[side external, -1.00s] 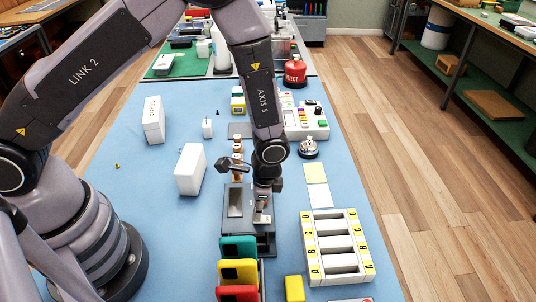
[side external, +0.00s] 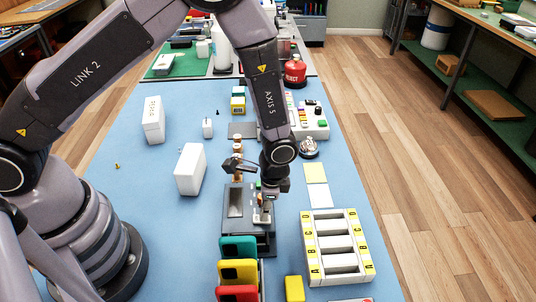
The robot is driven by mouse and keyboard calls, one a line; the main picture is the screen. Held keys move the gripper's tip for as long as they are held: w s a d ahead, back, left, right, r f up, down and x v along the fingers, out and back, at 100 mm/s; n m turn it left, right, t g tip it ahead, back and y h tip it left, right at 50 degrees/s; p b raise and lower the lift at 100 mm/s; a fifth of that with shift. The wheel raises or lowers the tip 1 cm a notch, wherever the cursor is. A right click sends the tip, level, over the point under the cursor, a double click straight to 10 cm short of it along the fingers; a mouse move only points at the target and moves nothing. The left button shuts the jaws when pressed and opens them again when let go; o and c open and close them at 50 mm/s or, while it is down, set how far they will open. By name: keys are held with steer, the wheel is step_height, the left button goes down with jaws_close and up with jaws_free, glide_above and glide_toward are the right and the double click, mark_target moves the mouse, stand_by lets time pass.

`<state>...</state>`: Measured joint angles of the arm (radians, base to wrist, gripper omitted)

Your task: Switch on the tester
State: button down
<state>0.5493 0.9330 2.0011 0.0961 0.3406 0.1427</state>
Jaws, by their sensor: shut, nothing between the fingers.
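A dark grey boxy device (side external: 235,222), which looks like the tester, stands on the blue mat in the middle, with a recessed dark panel on its left part. My gripper (side external: 262,216) is shut and empty, pointing down over the right part of this device. Its tips are at or just above the top surface; I cannot tell whether they touch. My gripper and wrist hide part of the device's right side, and no switch can be made out clearly there.
Green, yellow and red phone-like slabs (side external: 238,247) stand in a row just in front. A white slotted rack (side external: 338,214) is at right, a white box (side external: 190,169) at left. A white unit with coloured buttons (side external: 316,132) and a small round metal-topped item (side external: 309,149) lie behind.

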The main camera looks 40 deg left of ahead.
step_height(320, 180, up, 14)
steer(key=w+d, duration=0.1)
steer(key=shift+w+d, duration=0.15)
steer(key=shift+d, duration=0.05)
stand_by(0.3)
steer(key=shift+s+a, duration=0.55)
steer(key=f, duration=0.4)
steer(key=s+a+f, duration=0.1)
steer(key=f, duration=0.8)
steer(key=shift+s+a+f, duration=0.15)
steer(key=shift+s+f, duration=0.05)
steer(key=shift+f, duration=0.2)
